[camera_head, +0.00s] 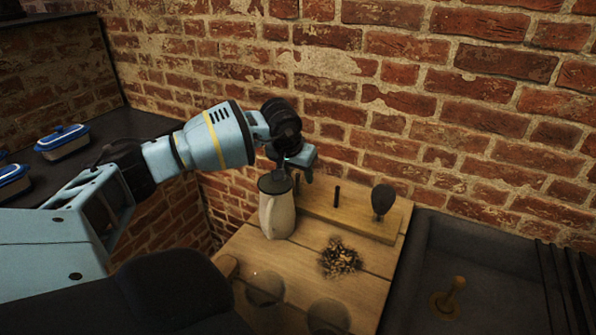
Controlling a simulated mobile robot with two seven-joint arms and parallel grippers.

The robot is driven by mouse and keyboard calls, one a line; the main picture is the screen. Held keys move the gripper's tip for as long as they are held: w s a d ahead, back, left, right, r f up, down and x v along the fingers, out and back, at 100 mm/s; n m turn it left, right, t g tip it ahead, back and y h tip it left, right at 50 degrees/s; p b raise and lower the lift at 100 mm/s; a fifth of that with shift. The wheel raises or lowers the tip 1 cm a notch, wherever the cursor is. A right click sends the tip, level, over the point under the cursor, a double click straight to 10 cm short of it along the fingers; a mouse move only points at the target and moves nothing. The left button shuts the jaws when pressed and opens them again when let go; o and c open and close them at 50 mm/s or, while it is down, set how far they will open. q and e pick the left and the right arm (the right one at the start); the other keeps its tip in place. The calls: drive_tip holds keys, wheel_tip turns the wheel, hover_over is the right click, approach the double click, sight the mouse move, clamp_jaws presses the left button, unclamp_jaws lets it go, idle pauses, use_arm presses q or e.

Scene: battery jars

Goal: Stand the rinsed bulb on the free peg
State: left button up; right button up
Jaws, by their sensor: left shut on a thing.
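My left gripper (293,163) is shut beside and above the cream jug (276,214). It holds a dark thing that looks like the bulb, mostly hidden by the fingers. A low wooden rack (355,222) stands to the right of the jug, against the wall. A bare dark peg (336,197) rises from it, to the right of the gripper and apart from it. A second dark bulb (383,200) stands upright at the rack's right end. My right gripper is not in view.
A heap of brown bits (341,258) lies on the wooden board (300,268) in front of the rack. Two clear jars (265,290) (328,316) stand at the front. A dark basin with a brass fitting (447,300) is at right. Blue-lidded dishes (62,141) sit at left.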

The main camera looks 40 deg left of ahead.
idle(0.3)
use_arm(q)
drive_tip(key=o, duration=1.1)
drive_tip(key=shift+o, duration=0.2)
drive_tip(key=a+v, duration=0.1)
drive_tip(key=v, duration=0.6)
drive_tip(key=shift+d+r, duration=0.4)
drive_tip(key=shift+d, duration=0.15)
drive_tip(key=shift+s, duration=0.1)
